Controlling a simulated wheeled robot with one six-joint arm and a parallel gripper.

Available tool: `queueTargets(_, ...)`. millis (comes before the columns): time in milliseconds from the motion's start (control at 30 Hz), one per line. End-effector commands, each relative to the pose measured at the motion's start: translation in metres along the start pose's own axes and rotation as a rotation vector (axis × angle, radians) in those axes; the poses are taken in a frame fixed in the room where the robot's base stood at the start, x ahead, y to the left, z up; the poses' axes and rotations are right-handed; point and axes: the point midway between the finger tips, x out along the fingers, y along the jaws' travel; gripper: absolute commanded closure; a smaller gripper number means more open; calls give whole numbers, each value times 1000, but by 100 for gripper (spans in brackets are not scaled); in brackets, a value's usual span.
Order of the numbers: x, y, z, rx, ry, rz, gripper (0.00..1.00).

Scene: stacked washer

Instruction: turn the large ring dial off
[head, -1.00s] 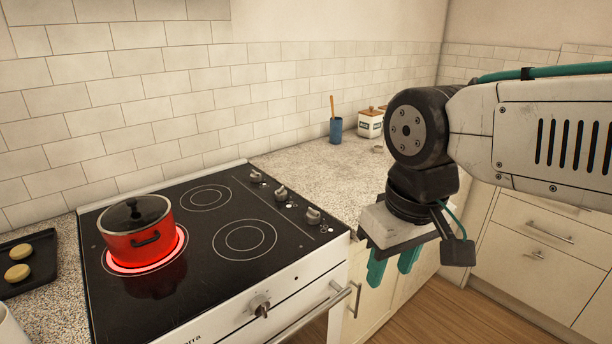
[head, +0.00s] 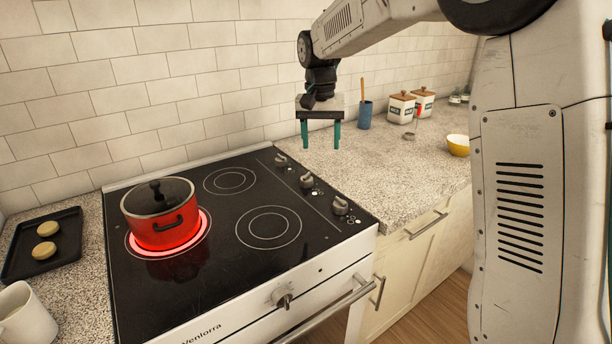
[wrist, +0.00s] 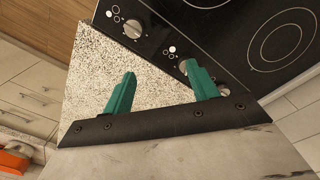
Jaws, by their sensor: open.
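A glowing red ring (head: 205,236) on the black cooktop (head: 190,285) is partly hidden under a red pot (head: 165,230) with a dark lid. Three grey dials run along the cooktop's right side: a far dial (head: 281,160), a middle dial (head: 307,181) and a near dial (head: 340,206). Which dial belongs to the ring I cannot tell. My gripper (head: 320,148) is open and empty, fingers down, above the counter just right of the dials. In the wrist view, one dial (wrist: 133,29) shows clear beyond the fingertips; another is partly hidden by a green finger.
A larger knob (head: 283,298) and a handle (head: 335,310) are on the oven front. A blue cup (head: 365,115), canisters (head: 401,107) and a yellow bowl (head: 458,145) stand on the counter to the right. A baking tray (head: 42,244) lies left of the cooktop.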

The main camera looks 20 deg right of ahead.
Motion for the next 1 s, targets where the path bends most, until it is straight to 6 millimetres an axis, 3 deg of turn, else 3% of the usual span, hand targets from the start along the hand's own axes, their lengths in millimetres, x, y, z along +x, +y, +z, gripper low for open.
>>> queueTargets(33,17,-13,-20,20,-10,7,41)
queueTargets(100,35,-26,-41,49,-14,13,41)
queueTargets(300,71,-50,-77,103,-21,25,41)
queueTargets(467,86,-56,-84,117,-24,28,41)
queueTargets(800,137,-54,-82,118,-26,29,41)
queueTargets(1000,156,-53,-82,117,-24,28,41)
